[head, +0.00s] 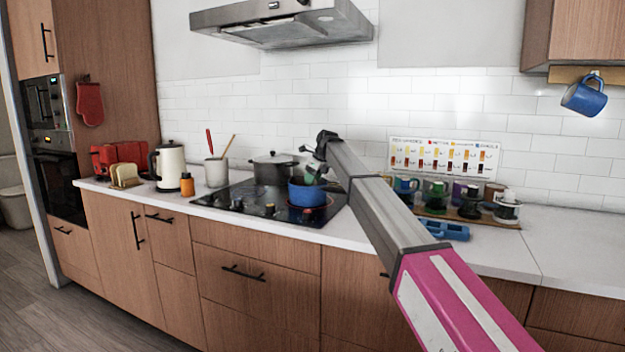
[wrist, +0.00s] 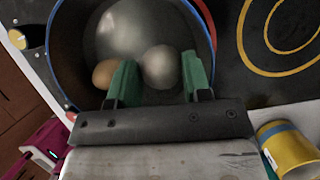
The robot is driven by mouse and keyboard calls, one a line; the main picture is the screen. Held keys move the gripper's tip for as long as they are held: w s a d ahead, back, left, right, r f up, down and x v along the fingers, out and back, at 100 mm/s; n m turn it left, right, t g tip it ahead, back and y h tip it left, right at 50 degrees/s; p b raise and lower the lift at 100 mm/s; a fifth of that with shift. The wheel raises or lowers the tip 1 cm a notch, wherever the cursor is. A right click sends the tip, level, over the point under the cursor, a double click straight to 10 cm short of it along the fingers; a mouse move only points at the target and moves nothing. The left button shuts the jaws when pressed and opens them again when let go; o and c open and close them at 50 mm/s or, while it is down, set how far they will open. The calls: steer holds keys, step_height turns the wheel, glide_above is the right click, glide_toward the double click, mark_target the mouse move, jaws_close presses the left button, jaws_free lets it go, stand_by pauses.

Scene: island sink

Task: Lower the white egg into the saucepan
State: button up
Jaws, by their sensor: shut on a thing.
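The blue saucepan (head: 308,194) stands on the black cooktop. Its blue rim (wrist: 57,62) and grey inside fill the upper left of the wrist view. My gripper (wrist: 160,76) points down into the pan's outline, with its green fingers shut on the white egg (wrist: 161,66). I cannot tell whether the egg touches the pan's bottom. A brown egg (wrist: 104,74) lies in the pan, just left of the left finger. In the head view my gripper (head: 316,170) is small and just above the pan; the eggs cannot be made out there.
A dark lidded pot (head: 273,170) stands behind and left of the saucepan on the cooktop (head: 240,199). A cream kettle (head: 168,166) and a utensil crock (head: 216,172) stand further left. Several mugs on a wooden board (head: 455,213) and a blue item (head: 446,231) are right.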

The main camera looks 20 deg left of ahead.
steer(key=o, duration=0.7)
steer(key=v, duration=1)
steer(key=shift+r, duration=0.35)
